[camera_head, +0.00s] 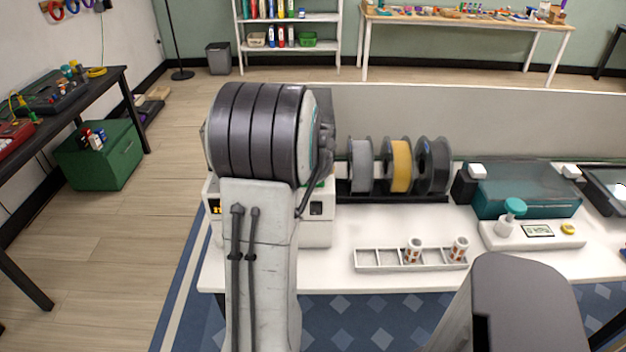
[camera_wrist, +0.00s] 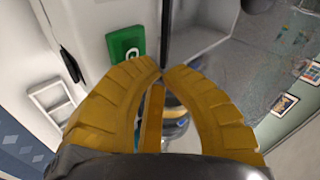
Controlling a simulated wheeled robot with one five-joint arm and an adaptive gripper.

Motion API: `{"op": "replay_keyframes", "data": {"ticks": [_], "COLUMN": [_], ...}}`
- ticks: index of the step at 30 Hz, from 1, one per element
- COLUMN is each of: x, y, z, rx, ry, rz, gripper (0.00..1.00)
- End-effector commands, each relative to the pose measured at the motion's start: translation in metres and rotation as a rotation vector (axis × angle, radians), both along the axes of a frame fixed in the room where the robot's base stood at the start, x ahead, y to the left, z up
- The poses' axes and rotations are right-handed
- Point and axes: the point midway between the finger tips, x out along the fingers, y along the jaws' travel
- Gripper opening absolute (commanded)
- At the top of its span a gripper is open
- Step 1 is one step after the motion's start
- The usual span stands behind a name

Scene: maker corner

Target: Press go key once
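A green square key (camera_wrist: 124,46) with a white round mark shows in the wrist view, on a white housing; I take it for the go key. My gripper (camera_wrist: 165,68) has yellow fingers whose tips come together with nothing seen between them. The tips appear just right of and below the green key in the picture; I cannot tell the distance, and no contact is clear. In the head view a white machine (camera_head: 317,232) with a small orange display (camera_head: 214,207) stands behind my arm, partly hidden.
A compartment tray (camera_head: 380,268) with two small cups lies on the white table (camera_head: 345,280). Several spools (camera_head: 401,165) stand behind it. A teal-lidded machine (camera_head: 525,192) and a small scale-like device (camera_head: 533,238) stand right. A dark rod (camera_wrist: 166,30) rises beyond my fingertips.

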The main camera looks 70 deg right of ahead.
Motion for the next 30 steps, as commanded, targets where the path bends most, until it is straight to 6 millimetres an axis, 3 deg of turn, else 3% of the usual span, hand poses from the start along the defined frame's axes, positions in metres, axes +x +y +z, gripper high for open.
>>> {"op": "replay_keyframes", "data": {"ticks": [30], "x": [0.0001], "y": [0.0000], "z": [-0.0087], "rx": [0.000], "ry": [0.000], "rz": [0.000], "gripper": [0.00]}}
